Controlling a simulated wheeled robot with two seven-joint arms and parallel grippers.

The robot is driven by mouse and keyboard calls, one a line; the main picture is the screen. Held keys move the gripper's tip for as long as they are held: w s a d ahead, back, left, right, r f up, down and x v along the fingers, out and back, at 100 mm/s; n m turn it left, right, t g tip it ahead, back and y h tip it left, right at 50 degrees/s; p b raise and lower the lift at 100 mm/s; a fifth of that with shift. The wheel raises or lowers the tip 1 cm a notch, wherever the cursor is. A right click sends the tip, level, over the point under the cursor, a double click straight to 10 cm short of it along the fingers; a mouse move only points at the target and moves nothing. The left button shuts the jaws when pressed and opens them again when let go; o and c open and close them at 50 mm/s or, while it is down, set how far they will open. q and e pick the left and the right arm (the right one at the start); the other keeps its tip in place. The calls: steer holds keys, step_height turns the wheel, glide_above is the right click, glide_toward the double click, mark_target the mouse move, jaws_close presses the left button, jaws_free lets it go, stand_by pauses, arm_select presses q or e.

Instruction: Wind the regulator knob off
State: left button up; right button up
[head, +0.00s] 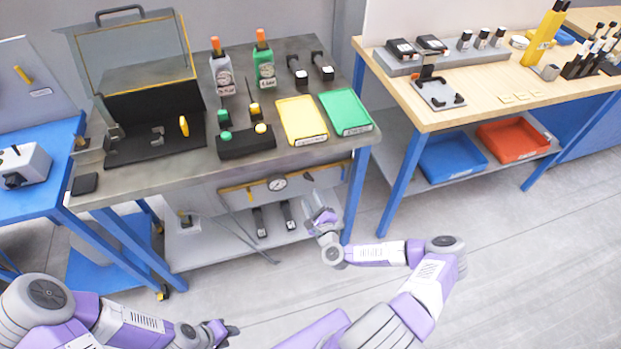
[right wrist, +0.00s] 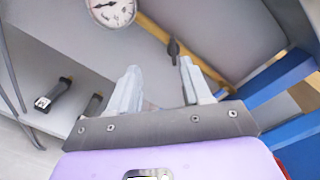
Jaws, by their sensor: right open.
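In the right wrist view the knob (right wrist: 173,48) stands just beyond my fingertips, nearer the right finger. My right gripper (right wrist: 159,70) is open and empty, apart from the knob. In the head view my right gripper (head: 320,212) is in front of the panel, below and right of the round pressure gauge (head: 277,183). The gauge (right wrist: 112,10) also shows at the top of the right wrist view. My left gripper (head: 228,331) is low at the bottom, away from the bench; its finger gap is unclear.
A blue bench leg (head: 356,195) stands right of my right gripper. Black-handled items (head: 260,221) are on the lower shelf. The floor in front is clear.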

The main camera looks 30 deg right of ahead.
mark_target(310, 180)
steer(key=shift+m+h, duration=0.5)
steer(key=x, duration=0.2)
steer(key=d+b+x, duration=0.1)
steer(key=x, duration=0.4)
steer(key=shift+w+d+r, duration=0.15)
steer(key=shift+d+r, duration=0.2)
steer(key=shift+d, duration=0.05)
jaws_close()
